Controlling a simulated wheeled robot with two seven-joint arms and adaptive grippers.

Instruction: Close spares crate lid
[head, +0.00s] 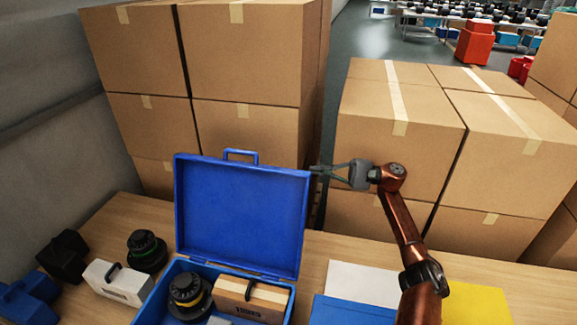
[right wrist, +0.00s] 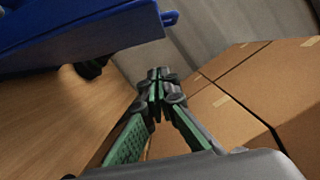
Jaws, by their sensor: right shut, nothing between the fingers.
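The spares crate is a blue case whose lid (head: 240,210) stands open, upright with its inner face toward me and a handle (head: 240,154) on its top edge. The crate's body (head: 152,308) holds a black and yellow round part (head: 188,292) and a tan box with a dark handle (head: 250,298). My right gripper (head: 316,170) is shut and empty beside the lid's upper right corner; I cannot tell whether it touches. In the right wrist view the fingers (right wrist: 158,82) are together, with the blue lid (right wrist: 80,32) at upper left. My left gripper is not in view.
Stacked cardboard boxes stand behind the wooden table (head: 90,225), left (head: 245,60) and right (head: 400,120). White, blue and yellow sheets lie right.

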